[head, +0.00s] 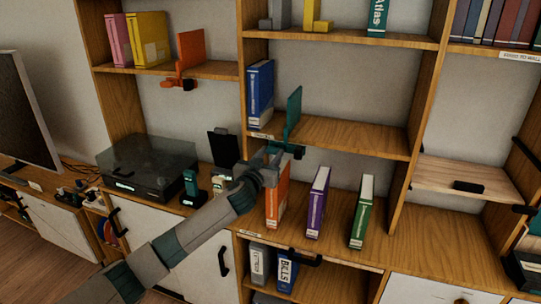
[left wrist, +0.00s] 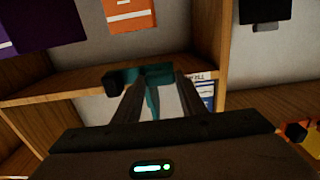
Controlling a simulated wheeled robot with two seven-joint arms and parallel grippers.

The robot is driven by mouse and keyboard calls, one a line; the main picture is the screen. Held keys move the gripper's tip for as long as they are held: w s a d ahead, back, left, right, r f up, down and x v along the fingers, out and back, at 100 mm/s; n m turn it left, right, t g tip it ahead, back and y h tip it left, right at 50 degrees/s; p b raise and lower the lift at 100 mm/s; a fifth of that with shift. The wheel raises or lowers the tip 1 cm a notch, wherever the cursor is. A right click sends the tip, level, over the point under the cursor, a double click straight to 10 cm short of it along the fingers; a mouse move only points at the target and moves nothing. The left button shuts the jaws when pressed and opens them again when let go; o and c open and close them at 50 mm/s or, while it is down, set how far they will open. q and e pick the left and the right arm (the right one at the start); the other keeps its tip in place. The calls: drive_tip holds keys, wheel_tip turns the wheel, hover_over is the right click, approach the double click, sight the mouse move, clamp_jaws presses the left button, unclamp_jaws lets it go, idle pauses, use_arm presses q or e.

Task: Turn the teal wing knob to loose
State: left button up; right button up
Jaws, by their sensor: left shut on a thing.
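A teal bookend (head: 294,108) stands upright on the middle shelf, its clamp at the shelf's front edge. The teal wing knob (head: 297,151) is low on this clamp, at the edge, partly hidden by my gripper. My left gripper (head: 276,155) reaches up to it from the lower left and is shut on it. In the left wrist view, where the scene looks upside down, teal parts (left wrist: 152,74) lie between my left gripper's fingers (left wrist: 155,82). A dark block (left wrist: 113,81) sits beside them. The knob's exact angle is hard to tell. My right gripper is out of view.
A blue book (head: 260,92) stands left of the bookend. Orange (head: 278,195), purple (head: 318,203) and green (head: 362,212) books stand on the counter below. An orange bookend (head: 190,50) is clamped to the upper left shelf. A turntable (head: 146,170) sits at left.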

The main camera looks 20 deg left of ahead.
use_arm(q)
drive_tip(key=shift+m, duration=0.5)
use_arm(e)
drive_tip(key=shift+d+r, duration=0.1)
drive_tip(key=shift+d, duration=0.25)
use_arm(q)
drive_tip(key=m+p, duration=0.1)
drive_tip(key=m, duration=0.2)
drive_tip(key=shift+m, duration=0.4)
drive_tip(key=m+p, duration=0.1)
drive_tip(key=m, duration=0.4)
drive_tip(key=shift+d+p, duration=0.1)
drive_tip(key=shift+p, duration=0.2)
drive_tip(key=m+p, duration=0.1)
drive_tip(key=m, duration=0.3)
drive_tip(key=shift+m, duration=0.4)
drive_tip(key=shift+f+m+p, duration=0.15)
drive_tip(key=shift+m+p, duration=0.55)
drive_tip(key=shift+m, duration=1)
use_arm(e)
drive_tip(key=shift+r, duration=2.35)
use_arm(q)
drive_tip(key=o, duration=1.1)
drive_tip(key=shift+c, duration=0.2)
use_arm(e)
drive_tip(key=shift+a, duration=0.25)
